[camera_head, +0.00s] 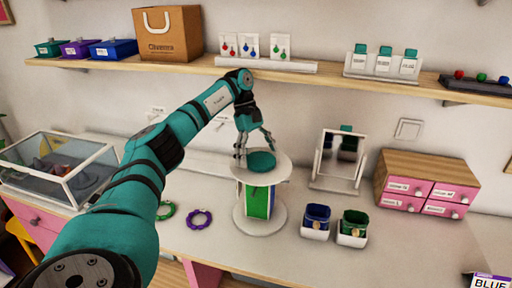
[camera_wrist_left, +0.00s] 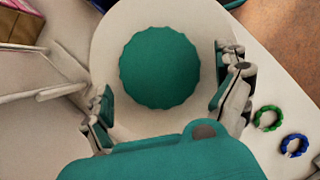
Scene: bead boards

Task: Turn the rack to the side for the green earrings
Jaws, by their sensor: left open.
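The rack (camera_head: 257,202) stands on the counter, with a round white top disc, a teal scalloped knob (camera_head: 262,162) and a white round base. Its panel facing me shows green, with a narrow blue strip at the right edge. My left gripper (camera_head: 256,153) is open over the knob. In the left wrist view the knob (camera_wrist_left: 160,67) lies between the spread fingers, with gaps on both sides. Earring cards with red, blue and green pairs stand on the shelf; the green earrings (camera_head: 281,47) are the rightmost. My right gripper is not in view.
A green bracelet (camera_head: 166,210) and a purple bracelet (camera_head: 199,219) lie left of the rack. Blue (camera_head: 317,221) and green (camera_head: 352,228) boxes and a mirror (camera_head: 339,160) stand to its right. A glass case (camera_head: 60,167) is at the left, a drawer chest (camera_head: 426,183) at the right.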

